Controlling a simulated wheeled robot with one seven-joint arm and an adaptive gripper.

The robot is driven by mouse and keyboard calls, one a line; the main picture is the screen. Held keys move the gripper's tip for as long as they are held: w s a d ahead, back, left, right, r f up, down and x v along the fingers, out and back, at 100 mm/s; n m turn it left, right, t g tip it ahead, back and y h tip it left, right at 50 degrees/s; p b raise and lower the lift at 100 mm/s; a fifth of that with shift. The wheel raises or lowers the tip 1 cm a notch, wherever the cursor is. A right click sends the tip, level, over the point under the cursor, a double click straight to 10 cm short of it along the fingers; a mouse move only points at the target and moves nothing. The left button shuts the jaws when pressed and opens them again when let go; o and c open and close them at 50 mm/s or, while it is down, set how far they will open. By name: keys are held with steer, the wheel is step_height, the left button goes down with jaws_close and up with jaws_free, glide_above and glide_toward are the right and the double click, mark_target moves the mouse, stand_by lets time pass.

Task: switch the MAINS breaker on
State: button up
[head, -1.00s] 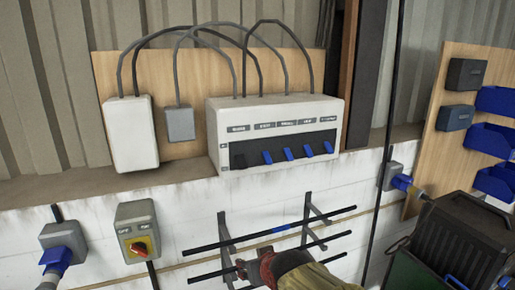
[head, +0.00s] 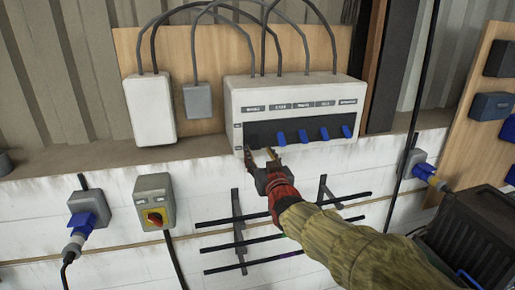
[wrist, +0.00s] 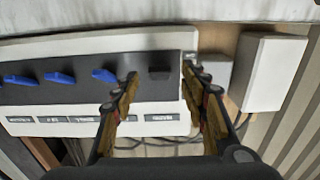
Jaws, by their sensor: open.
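The white breaker box (head: 295,95) is fixed to the wall, with a dark strip of switches under a row of labels. The leftmost label (head: 253,109) is too blurred to read surely, but seems to be MAINS. The black switch below it shows in the wrist view (wrist: 159,73), where the box appears upside down; whether it is on or off I cannot tell. My gripper (head: 259,154) is open and empty at the strip's lower left. In the wrist view its fingers stand either side of the black switch, with no clear contact. In the head view the switch is hard to make out.
Several blue switches (head: 304,136) sit right of the black one. A white box (head: 150,108) and a small grey box (head: 197,100) are at left.

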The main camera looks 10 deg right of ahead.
mark_target(255, 142)
steer(key=shift+w+p, duration=0.3)
steer(key=shift+w, duration=1.1)
steer(key=shift+c, duration=0.4)
jaws_close()
steer(key=shift+r, duration=0.1)
